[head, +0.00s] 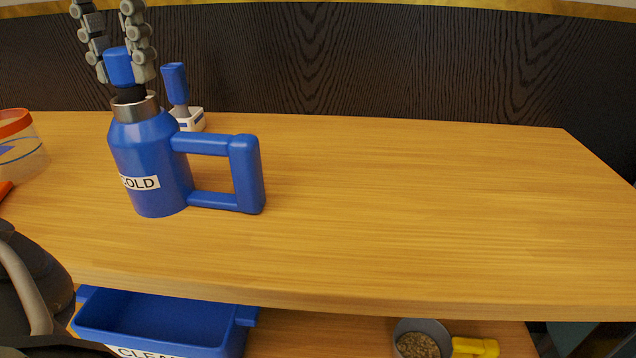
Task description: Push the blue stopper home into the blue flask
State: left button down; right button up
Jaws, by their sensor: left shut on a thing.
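The blue flask (143,180) stands upright on the wooden counter at the left, with a steel neck, a label reading "COLD" and a big blue handle on its right. The blue stopper (119,67) is directly above the neck. Its dark lower part (130,95) shows at the neck's mouth, with the blue cap clear above the steel rim. I cannot tell how deep the dark part sits. My left gripper (123,72) comes down from above, its two fingers shut on the stopper's cap from left and right. My right gripper is not in view.
A blue-handled tool (176,84) stands in a small white holder (192,121) close behind the flask. A clear tub with an orange rim (15,122) is at the far left. The counter (420,210) is bare to the right. Below are a blue bin (165,325) and a yellow-handled scoop (474,347).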

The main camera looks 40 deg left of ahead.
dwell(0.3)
pick_arm(q)
jog(key=shift+f+b, duration=0.55)
jog(key=shift+f, duration=0.1)
jog(key=c, duration=1)
grip_release()
jog(key=shift+c, duration=0.2)
jog(key=shift+c, duration=0.3)
jog(key=shift+c, duration=1.1)
